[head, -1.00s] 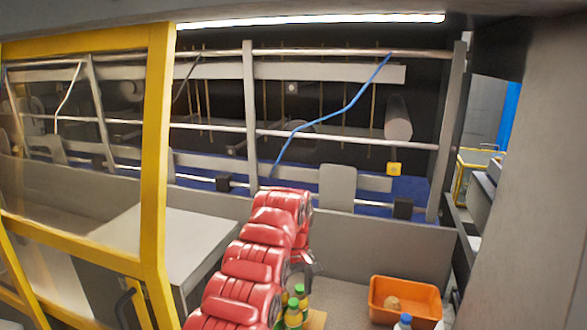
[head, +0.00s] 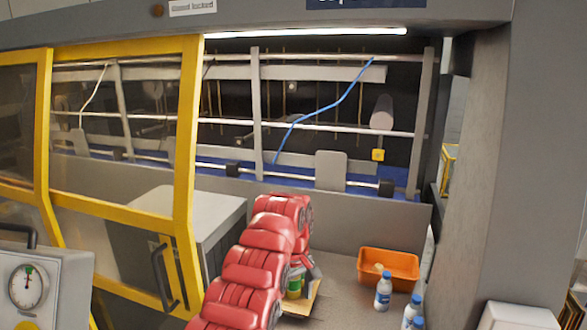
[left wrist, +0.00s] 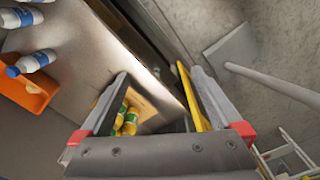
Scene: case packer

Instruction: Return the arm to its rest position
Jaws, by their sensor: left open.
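My left arm (head: 262,262) is red and reaches from the bottom of the head view into the machine bay. Its left gripper (head: 312,268) is mostly hidden behind the arm there. In the left wrist view the left gripper (left wrist: 155,85) has its two fingers spread wide, with nothing held between them. Yellow bottles with green tops (left wrist: 130,120) stand in a cardboard tray (left wrist: 148,104), seen past the left finger. The tray also shows beside the arm in the head view (head: 300,304). My right gripper is not in view.
An orange bin (head: 388,268) stands on the bay floor, with white bottles (head: 383,292) with blue caps near it. A yellow-framed door (head: 185,150) is at left, a grey pillar (head: 470,150) at right. A gauge box (head: 35,285) is at lower left.

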